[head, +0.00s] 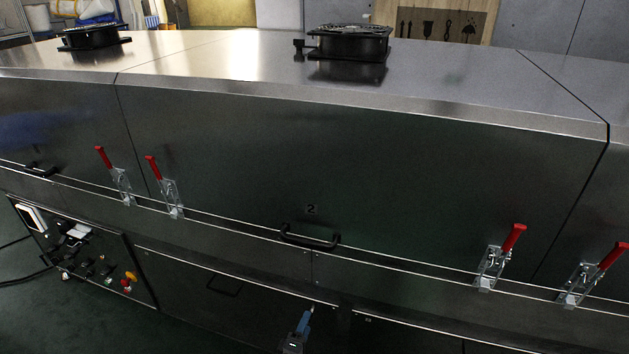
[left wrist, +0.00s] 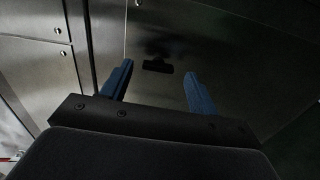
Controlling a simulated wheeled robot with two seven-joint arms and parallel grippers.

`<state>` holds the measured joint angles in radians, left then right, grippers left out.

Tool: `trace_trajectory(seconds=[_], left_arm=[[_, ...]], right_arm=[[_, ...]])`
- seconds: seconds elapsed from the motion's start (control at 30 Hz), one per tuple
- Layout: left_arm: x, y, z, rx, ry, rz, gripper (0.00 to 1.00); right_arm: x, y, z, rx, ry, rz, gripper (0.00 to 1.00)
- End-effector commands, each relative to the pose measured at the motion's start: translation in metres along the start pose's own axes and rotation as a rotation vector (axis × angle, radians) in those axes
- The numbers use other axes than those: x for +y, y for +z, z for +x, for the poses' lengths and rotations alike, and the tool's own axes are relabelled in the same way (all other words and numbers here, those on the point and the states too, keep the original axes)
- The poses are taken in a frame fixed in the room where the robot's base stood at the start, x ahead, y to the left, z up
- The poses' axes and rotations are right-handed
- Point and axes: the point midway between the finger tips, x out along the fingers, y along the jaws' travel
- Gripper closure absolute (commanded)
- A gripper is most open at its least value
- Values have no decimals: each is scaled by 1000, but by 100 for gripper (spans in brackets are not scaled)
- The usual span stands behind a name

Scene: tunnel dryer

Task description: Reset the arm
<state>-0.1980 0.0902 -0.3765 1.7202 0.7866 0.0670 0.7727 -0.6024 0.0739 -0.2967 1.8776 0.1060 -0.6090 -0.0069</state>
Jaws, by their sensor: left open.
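My left gripper (head: 303,328) shows at the bottom middle of the head view, in front of the dryer's lower panels. In the left wrist view its two blue fingers (left wrist: 158,88) stand apart with nothing between them. Beyond the fingers is a dark metal panel with a black handle (left wrist: 158,66). The gripper is apart from that handle. My right gripper is in neither view.
The tunnel dryer (head: 400,180) spans the head view, with red-handled clamps (head: 492,258), a black door handle (head: 310,237) and fans (head: 348,42) on top. A control panel (head: 85,255) with buttons sits at lower left. Dark floor (head: 40,320) shows at the lower left.

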Motion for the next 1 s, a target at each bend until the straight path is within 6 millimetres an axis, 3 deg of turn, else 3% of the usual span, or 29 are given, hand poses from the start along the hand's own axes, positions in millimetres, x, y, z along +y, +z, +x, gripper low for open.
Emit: trace_trajectory(seconds=[0.37,0.57,0.77,1.0], left_arm=[[8,9,-21,-102,-80,160,40],[15,14,-48,-201,-169,333,40],[20,10,-101,-355,-336,614,40],[30,-18,-184,-541,-593,937,40]], right_arm=[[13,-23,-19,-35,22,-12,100],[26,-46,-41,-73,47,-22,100],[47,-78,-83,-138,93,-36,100],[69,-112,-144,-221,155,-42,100]])
